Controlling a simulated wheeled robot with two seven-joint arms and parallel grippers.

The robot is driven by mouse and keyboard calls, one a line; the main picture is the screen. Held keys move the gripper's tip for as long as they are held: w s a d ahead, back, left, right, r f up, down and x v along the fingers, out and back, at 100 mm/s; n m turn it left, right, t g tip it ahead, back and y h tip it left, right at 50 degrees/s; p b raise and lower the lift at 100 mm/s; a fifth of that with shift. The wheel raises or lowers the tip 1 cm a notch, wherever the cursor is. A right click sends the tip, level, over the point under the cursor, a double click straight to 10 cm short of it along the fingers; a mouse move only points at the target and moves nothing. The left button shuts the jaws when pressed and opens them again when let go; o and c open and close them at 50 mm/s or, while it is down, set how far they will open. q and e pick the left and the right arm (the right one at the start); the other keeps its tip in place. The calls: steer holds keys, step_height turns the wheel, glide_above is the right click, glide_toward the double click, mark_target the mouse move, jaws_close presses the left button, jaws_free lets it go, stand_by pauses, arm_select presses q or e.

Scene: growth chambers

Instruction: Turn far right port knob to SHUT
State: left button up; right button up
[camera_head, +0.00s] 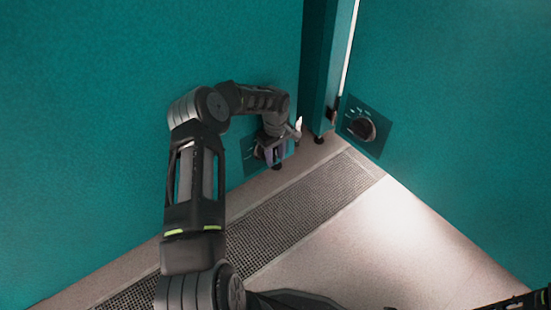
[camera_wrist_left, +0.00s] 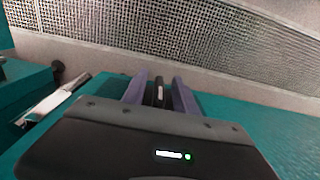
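Two port knobs show in the head view. One black round knob (camera_head: 362,128) sits on a dark teal panel with small white marks (camera_head: 377,143) on the right wall, with nothing touching it. The other is on a similar panel (camera_head: 249,160) on the left wall, mostly hidden behind my left gripper (camera_head: 274,152). In the left wrist view my left gripper (camera_wrist_left: 160,93) has its two fingers apart, with a narrow dark knob grip (camera_wrist_left: 158,91) between them and small gaps visible. The knob's pointing is too small to tell.
Teal chamber walls stand left (camera_head: 100,110) and right (camera_head: 460,120), with a dark teal post (camera_head: 318,70) and a bright gap at the corner. A perforated floor grate (camera_head: 290,217) runs along the left wall.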

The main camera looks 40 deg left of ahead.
arm_select(q)
jaws_close()
stand_by(0.4)
